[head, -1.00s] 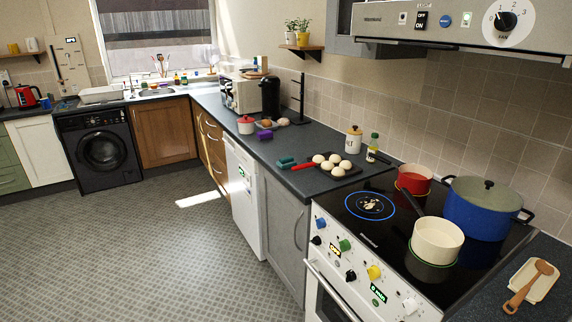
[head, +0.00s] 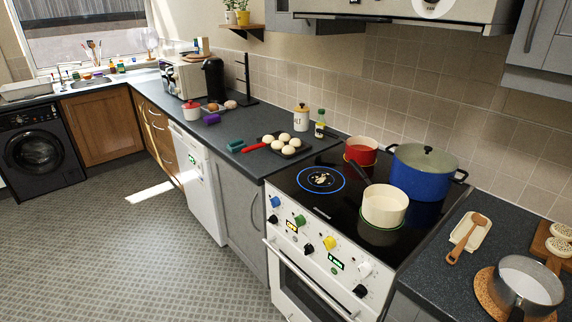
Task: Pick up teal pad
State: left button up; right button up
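A small teal pad (head: 235,146) lies on the dark worktop (head: 222,135) in the head view. It sits just left of a dark tray (head: 287,148) of pale round buns, near the worktop's front edge. A red handle (head: 255,147) lies between the pad and the tray. A purple block (head: 211,119) lies behind the pad. Neither of my grippers shows in the head view.
The hob (head: 318,205) right of the pad holds a red pot (head: 361,151), a cream pan (head: 384,206) and a blue pot (head: 420,172). A salt jar (head: 301,118) and a bottle (head: 320,124) stand behind the tray. The floor (head: 140,255) in front is clear.

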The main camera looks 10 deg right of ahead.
aim_at(238, 144)
jog(key=i+j+z, duration=0.1)
jog(key=z, duration=1)
jog(key=i+j+z, duration=0.15)
jog(key=j+z, duration=0.2)
jog(key=j, duration=0.15)
jog(key=j+z, duration=0.4)
jog(key=j, duration=0.15)
jog(key=j+z, duration=0.35)
jog(key=j, duration=0.25)
jog(key=i, duration=0.05)
